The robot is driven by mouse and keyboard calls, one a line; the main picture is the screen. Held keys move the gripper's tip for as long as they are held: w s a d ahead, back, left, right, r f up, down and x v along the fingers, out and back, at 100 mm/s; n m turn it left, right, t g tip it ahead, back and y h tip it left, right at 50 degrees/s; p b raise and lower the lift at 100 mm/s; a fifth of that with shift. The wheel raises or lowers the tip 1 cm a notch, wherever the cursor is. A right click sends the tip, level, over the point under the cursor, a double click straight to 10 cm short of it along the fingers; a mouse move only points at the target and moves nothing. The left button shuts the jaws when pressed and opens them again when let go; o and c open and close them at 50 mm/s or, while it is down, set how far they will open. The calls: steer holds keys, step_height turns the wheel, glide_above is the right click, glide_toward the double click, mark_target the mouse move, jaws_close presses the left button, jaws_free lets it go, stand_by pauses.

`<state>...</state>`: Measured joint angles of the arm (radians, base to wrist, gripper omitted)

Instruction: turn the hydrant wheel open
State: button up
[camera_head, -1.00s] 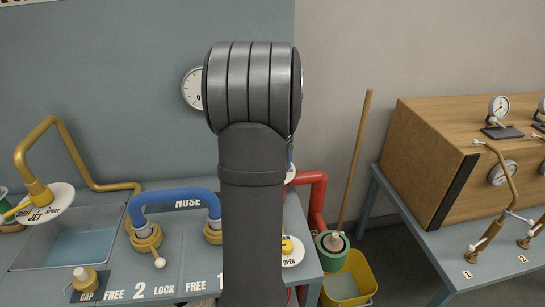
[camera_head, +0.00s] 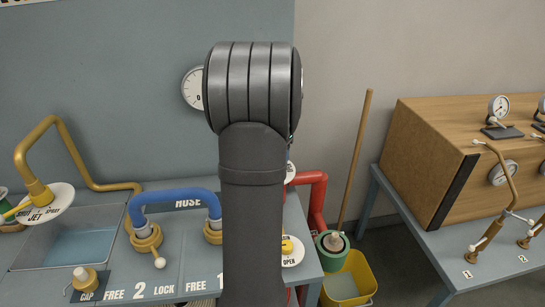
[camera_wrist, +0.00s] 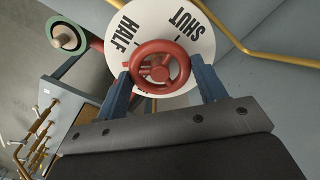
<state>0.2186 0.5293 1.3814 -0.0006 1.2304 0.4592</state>
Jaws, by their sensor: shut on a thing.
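The red hydrant wheel (camera_wrist: 160,52) shows in the wrist view in front of a round white dial (camera_wrist: 205,40) marked SHUT and HALF. My gripper (camera_wrist: 162,70) has one blue finger on each side of the wheel and is shut on its rim. In the head view my arm hides the wheel and almost all of the gripper. A sliver of a white disc (camera_head: 291,173) shows beside my arm, near the red pipe (camera_head: 314,190).
A white disc marked OPEN (camera_head: 292,258) lies lower on the bench. A blue hose pipe (camera_head: 175,194) and a bent brass pipe (camera_head: 72,150) stand left. A yellow bucket (camera_head: 360,275) and a leaning wooden handle (camera_head: 355,160) are right, before another table (camera_head: 490,270).

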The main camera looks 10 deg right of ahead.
steer(key=n, duration=0.9)
steer(key=shift+n, duration=0.4)
stand_by(0.4)
steer(key=o, duration=1)
step_height(320, 180, up, 17)
steer(key=shift+r, duration=0.2)
step_height(320, 180, down, 17)
steer(key=shift+f, duration=0.2)
stand_by(0.4)
